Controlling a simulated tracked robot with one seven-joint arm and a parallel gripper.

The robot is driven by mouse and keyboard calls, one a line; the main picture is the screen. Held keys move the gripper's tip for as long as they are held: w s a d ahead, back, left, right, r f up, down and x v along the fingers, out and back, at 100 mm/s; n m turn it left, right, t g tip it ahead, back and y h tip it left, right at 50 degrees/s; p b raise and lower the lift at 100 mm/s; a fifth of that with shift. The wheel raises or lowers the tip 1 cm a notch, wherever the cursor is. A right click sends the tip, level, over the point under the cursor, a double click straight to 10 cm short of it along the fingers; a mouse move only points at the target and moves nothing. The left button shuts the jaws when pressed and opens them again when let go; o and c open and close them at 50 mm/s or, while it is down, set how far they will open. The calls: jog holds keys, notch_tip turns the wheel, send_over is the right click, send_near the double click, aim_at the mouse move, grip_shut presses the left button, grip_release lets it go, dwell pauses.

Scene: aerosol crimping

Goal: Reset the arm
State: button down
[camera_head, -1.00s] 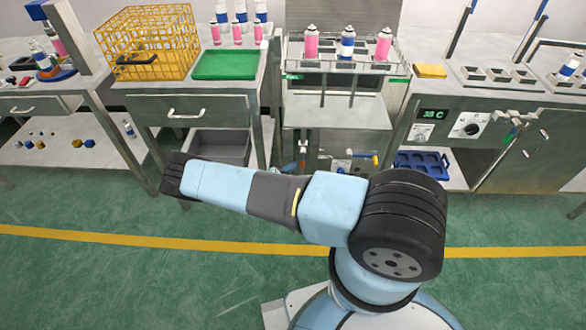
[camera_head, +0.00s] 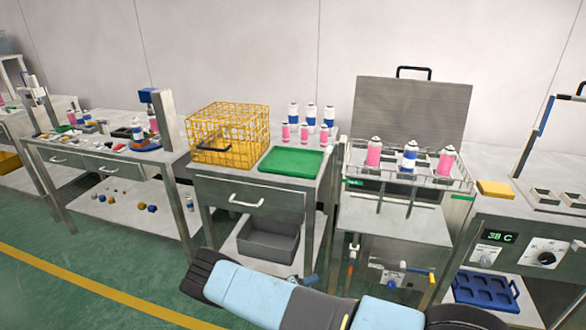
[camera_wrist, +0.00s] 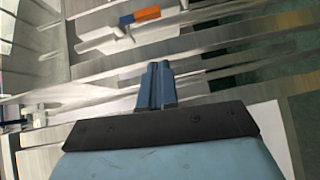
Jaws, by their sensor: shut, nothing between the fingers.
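In the wrist view my gripper (camera_wrist: 156,85) is seen from behind, its two blue-grey fingers together with nothing between them. Blurred steel bars of the equipment lie beyond it, with an orange and blue handle (camera_wrist: 140,16) above the fingertips. In the head view my arm crosses the bottom of the picture, in front of the steel bath cabinet (camera_head: 385,225). The fingers do not show there.
Behind the arm stand a yellow wire basket (camera_head: 228,135), a green tray (camera_head: 292,162) and several cans on a steel table. A wire rack (camera_head: 408,172) holds three cans (camera_head: 409,157) over the bath. A grey bin (camera_head: 267,240) sits below. The green floor at lower left is clear.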

notch_tip(320, 180, up, 36)
jog(key=d+m+g+y, duration=0.3)
jog(key=m+g+y, duration=0.35)
jog(key=g, duration=0.25)
jog(key=s+d+r+y, duration=0.3)
jog(key=s+r, duration=0.1)
jog(key=r, duration=0.5)
jog(key=s+d+r+y, duration=0.2)
jog(key=s+r, duration=0.1)
jog(key=r, duration=0.6)
jog(key=s+d+r+t+y, duration=0.1)
jog(key=s+r+t, duration=0.1)
jog(key=s+r, duration=0.3)
jog(key=s+d+r+n+t+y, duration=0.1)
jog(key=s+r, duration=0.5)
jog(key=s, duration=0.6)
jog(key=s+d+r+t+y, duration=0.2)
jog(key=s+r, duration=0.3)
jog(key=s, duration=0.3)
jog(key=shift+s+d+r+n+t, duration=0.15)
jog(key=shift+s+r+n+t, duration=0.15)
jog(key=shift+t, duration=0.6)
jog(key=shift+s, duration=0.1)
